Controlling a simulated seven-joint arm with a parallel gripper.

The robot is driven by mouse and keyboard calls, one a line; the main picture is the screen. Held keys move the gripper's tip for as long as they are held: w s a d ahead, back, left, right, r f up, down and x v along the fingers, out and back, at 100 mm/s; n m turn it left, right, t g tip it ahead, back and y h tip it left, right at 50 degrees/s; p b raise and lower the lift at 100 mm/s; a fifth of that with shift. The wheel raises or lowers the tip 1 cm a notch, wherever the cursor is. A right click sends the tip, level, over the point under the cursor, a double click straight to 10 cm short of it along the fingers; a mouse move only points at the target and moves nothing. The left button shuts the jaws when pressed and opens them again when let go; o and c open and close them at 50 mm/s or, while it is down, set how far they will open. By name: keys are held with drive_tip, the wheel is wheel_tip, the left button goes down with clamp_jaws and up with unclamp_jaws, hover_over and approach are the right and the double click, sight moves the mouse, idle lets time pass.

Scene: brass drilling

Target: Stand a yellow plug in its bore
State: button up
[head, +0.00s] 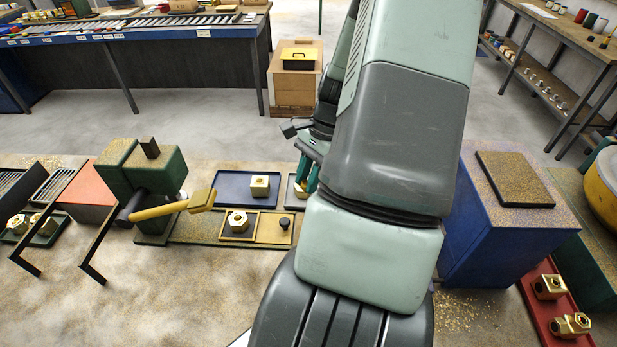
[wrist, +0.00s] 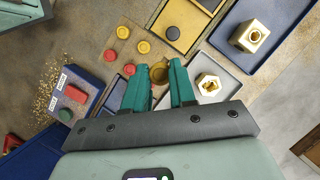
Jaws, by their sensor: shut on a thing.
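My gripper (wrist: 162,74) shows in the wrist view with its teal fingers closed on a round yellow plug (wrist: 158,72), whose top shows between the fingertips. A brass hexagonal block (wrist: 208,84) with a dark opening in its top stands in a pale tray just right of the fingers. A brass cube (wrist: 249,36) with an opening in its top stands in a blue-grey tray further up right. Loose yellow plugs (wrist: 143,47) lie above and left of the fingers. In the head view my gripper (head: 305,172) is partly hidden behind my arm, so the held plug cannot be made out.
A dark round knob-like piece (head: 284,223) stands on a yellow plate. A green machine with a yellow handle (head: 172,209) stands to the left. A box with red and green buttons (wrist: 75,95) lies left of my fingers. A blue cabinet (head: 505,215) stands at right.

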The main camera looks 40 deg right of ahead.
drive_tip(key=w+a+f+n+g, duration=0.2)
drive_tip(key=w+a+f+n, duration=0.15)
drive_tip(key=w+a, duration=0.9)
drive_tip(key=shift+n, duration=0.25)
drive_tip(key=shift+s+d+x, duration=0.1)
drive_tip(key=shift+d+x, duration=0.05)
drive_tip(key=shift+x, duration=0.75)
drive_tip(key=shift+s+d+x, duration=0.1)
drive_tip(key=shift+d+x, duration=0.1)
drive_tip(key=shift+x, duration=0.7)
drive_tip(key=shift+s+d+x, duration=0.1)
drive_tip(key=shift+d+x, duration=0.05)
drive_tip(key=shift+x, duration=0.75)
drive_tip(key=shift+f, duration=0.65)
drive_tip(key=o, duration=1.4)
drive_tip(key=shift+c, duration=0.2)
drive_tip(key=shift+r, duration=0.1)
